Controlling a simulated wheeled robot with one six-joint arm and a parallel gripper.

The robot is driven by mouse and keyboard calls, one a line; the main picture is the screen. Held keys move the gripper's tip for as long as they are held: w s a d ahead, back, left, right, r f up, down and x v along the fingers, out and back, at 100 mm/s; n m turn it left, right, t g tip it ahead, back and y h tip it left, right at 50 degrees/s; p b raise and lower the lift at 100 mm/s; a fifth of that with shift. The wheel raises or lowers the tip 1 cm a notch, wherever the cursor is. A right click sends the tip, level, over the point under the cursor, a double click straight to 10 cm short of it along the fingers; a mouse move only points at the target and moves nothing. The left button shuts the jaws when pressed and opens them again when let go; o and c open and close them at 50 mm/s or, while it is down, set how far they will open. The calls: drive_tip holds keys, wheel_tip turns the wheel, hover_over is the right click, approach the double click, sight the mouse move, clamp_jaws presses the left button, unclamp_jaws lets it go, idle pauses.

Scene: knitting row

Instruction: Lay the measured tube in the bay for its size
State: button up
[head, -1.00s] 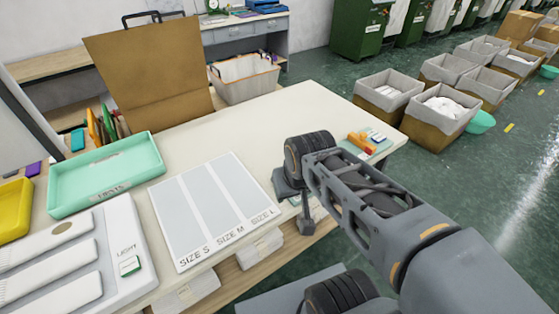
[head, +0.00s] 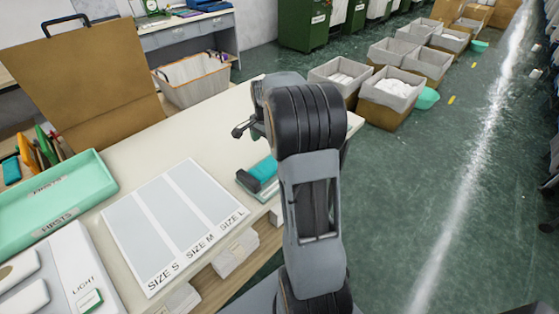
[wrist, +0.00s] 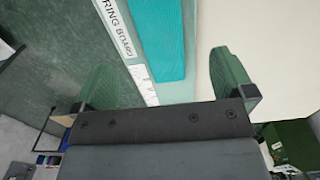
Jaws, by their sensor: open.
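The teal tube (head: 264,169) lies on the measuring board (head: 262,193) near the table's front edge, beside a dark block. The arm hides part of this area. In the wrist view the tube (wrist: 160,38) stretches along the labelled board (wrist: 118,32). My gripper (wrist: 168,66) is open, with its green fingers apart and the tube in view between them, not gripped. In the head view my gripper (head: 243,129) shows small at the left of my wrist, above the table. The bay card (head: 172,222) has three empty grey strips marked SIZE S, SIZE M and SIZE L.
A mint tray (head: 58,228) marked FIRSTS and a white panel marked LIGHT (head: 68,265) stand left of the card. A brown board (head: 85,85) and a basket (head: 192,82) stand behind. The table between card and basket is clear.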

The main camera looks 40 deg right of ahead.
sight(269, 165)
wheel_tip(269, 165, down, 10)
drive_tip(key=shift+s+f+p, duration=0.15)
drive_tip(key=shift+f+p, duration=0.1)
drive_tip(key=shift+p, duration=0.25)
drive_tip(key=shift+c, duration=0.3)
drive_tip(key=c, duration=0.9)
